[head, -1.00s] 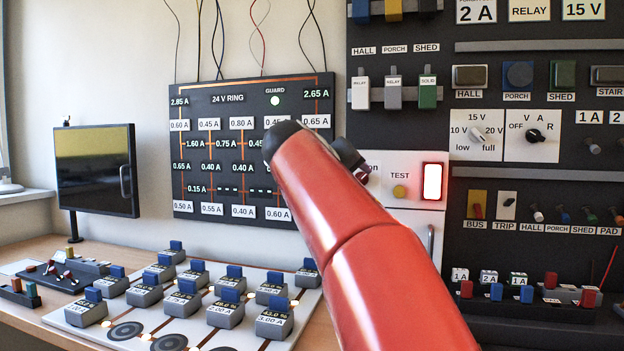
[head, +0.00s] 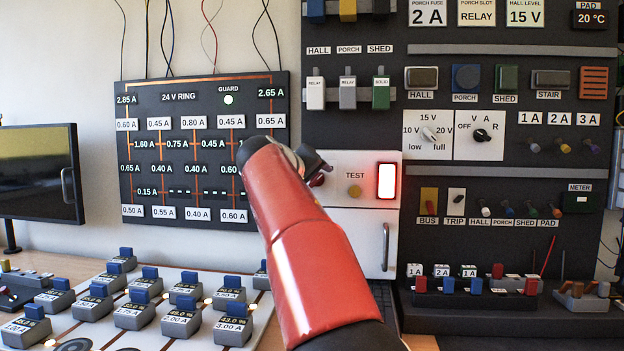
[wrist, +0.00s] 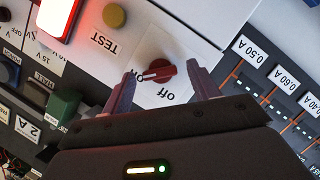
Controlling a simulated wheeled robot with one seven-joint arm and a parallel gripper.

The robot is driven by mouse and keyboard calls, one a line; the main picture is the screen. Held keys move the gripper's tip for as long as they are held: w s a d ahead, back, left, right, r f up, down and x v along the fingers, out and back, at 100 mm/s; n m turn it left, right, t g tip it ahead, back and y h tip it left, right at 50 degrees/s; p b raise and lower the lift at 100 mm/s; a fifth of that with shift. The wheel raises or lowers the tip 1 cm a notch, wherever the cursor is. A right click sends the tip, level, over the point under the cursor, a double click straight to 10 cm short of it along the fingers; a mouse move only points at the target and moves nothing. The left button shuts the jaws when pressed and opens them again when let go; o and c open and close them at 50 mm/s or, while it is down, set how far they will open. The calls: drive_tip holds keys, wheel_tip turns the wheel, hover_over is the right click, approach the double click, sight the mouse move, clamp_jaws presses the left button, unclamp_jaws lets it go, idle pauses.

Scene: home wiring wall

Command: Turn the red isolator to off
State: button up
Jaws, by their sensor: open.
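The red isolator (wrist: 161,72) is a round red knob with a white pointer mark on a white panel, seen in the wrist view. The words "off" and a partly covered "on" are printed beside it, and the pointer lies toward "on". My gripper (wrist: 166,80) is open, with one fingertip on each side of the knob. I cannot tell whether the fingers touch it. In the head view the isolator (head: 317,180) is mostly hidden behind my red arm and my gripper (head: 312,165).
A yellow TEST button (head: 354,191) and a lit red-framed lamp (head: 387,181) sit right of the isolator. A cabinet handle (head: 385,247) is below. The 24 V RING board (head: 200,80) is on the left. Blue-topped blocks stand on the bench board.

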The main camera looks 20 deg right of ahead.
drive_tip(key=c, duration=1)
drive_tip(key=n+h, duration=0.1)
drive_tip(key=n+b, duration=0.1)
drive_tip(key=n, duration=0.1)
drive_tip(key=shift+a+f+h, duration=0.1)
drive_tip(key=shift+f+h, duration=0.2)
drive_tip(key=shift+h, duration=0.1)
drive_tip(key=n, duration=0.1)
drive_tip(key=n+h+b, duration=0.1)
drive_tip(key=n, duration=0.1)
drive_tip(key=n+b, duration=0.1)
drive_tip(key=shift+f+h, duration=0.25)
drive_tip(key=shift+h, duration=0.15)
drive_tip(key=n+t+b, duration=0.1)
drive_tip(key=n+b, duration=0.1)
drive_tip(key=n+t+h+b, duration=0.1)
drive_tip(key=n, duration=0.2)
drive_tip(key=shift+f+n+b, duration=0.2)
drive_tip(key=shift+n+b, duration=0.1)
drive_tip(key=shift+b, duration=0.1)
drive_tip(key=shift+n+t+b, duration=0.8)
drive_tip(key=shift+n+b, duration=0.2)
drive_tip(key=shift+n, duration=1.1)
